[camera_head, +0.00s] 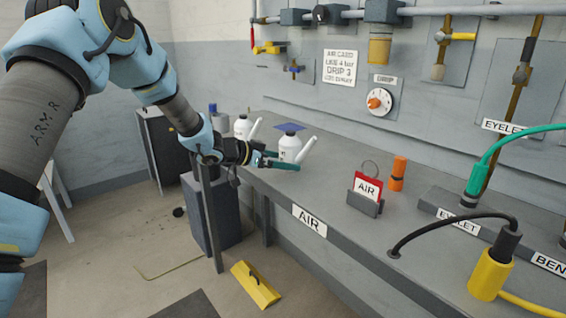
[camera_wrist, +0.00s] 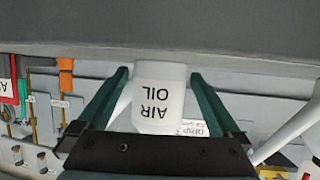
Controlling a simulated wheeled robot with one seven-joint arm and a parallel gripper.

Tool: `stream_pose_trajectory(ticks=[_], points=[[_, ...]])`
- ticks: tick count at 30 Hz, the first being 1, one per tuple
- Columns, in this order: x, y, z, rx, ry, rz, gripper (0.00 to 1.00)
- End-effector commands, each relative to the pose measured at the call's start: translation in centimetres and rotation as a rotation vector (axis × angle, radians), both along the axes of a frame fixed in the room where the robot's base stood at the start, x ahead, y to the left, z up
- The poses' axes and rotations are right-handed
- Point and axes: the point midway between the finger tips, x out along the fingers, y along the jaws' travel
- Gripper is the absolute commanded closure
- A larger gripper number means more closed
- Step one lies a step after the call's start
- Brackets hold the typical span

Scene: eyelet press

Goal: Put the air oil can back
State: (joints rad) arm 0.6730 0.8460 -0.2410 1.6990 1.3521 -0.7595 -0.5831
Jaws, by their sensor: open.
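The air oil can (camera_head: 290,148) is a white bottle with a white spout slanting up to the right. It appears to stand upright near the left end of the bench. In the wrist view the can (camera_wrist: 158,85) appears upside down, with "AIR OIL" readable on its side. My gripper (camera_head: 284,160) reaches in from the left at the can's lower part. Its green fingers lie on either side of the can, open, with a visible gap at each side in the wrist view. The far finger is partly hidden in the head view.
A second white spouted can (camera_head: 242,127) and a blue item stand behind. A red AIR card in a holder (camera_head: 366,194) and an orange cylinder (camera_head: 398,174) stand to the right. Bench between is clear.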

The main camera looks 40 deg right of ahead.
Motion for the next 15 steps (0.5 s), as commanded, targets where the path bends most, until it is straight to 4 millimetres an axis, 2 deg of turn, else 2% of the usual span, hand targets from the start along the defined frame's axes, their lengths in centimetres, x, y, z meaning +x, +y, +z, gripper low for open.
stream_pose_trajectory(ticks=[5,15], points=[[0.7,2.4,0.9,0.000,-0.004,0.003,0.00],[2.0,8.7,3.6,-0.001,-0.002,0.003,0.00]])
